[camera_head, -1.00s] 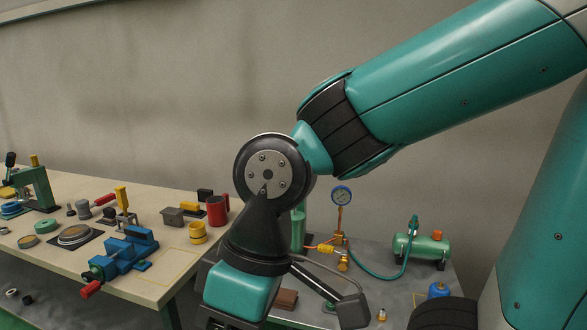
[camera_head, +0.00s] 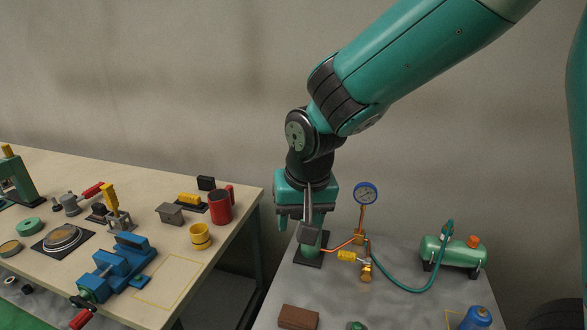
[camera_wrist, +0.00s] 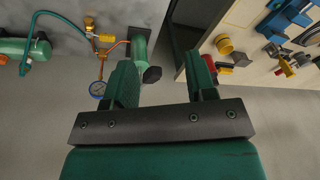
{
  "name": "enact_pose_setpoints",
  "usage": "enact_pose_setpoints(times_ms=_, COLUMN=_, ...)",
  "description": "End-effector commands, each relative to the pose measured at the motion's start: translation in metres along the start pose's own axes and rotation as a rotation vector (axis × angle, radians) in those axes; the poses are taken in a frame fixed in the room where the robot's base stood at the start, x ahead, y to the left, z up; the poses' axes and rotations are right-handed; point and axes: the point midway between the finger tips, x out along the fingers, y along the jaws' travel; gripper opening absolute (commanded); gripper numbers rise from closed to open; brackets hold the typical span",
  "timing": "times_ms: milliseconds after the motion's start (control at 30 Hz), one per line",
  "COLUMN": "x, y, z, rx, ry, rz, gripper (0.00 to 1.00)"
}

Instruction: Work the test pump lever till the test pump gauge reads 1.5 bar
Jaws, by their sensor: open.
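The test pump is a green cylinder (camera_head: 309,248) on a dark base on the grey bench, partly hidden by my gripper in the head view. The pump also shows in the wrist view (camera_wrist: 140,51), with a black knob (camera_wrist: 152,75), apparently the lever's end.
A green hose runs from brass fittings (camera_head: 366,268) to a green tank (camera_head: 453,251). A brown block (camera_head: 298,317) and a blue canister (camera_head: 476,318) are near the front. The left table holds a red mug (camera_head: 221,206), a blue vise (camera_head: 118,264) and several tools.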

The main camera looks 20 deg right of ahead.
Motion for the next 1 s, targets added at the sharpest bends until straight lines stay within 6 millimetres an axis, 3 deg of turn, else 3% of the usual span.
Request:
enact_pose_setpoints(times_ms=33, x=-0.002, y=-0.003, z=-0.024, rx=0.082, ry=0.03, rz=0.051, gripper=0.51)
enact_pose_setpoints(times_ms=100, x=0.009, y=-0.002, z=-0.05, rx=0.198, ry=0.09, rz=0.112, gripper=0.51)
enact_pose_setpoints(times_ms=300, x=0.031, y=0.001, z=-0.091, rx=0.393, ry=0.223, rz=0.209, gripper=0.51)
enact_pose_setpoints(times_ms=1000, x=0.08, y=0.015, z=-0.105, rx=0.431, ry=0.252, rz=0.225, gripper=0.51)
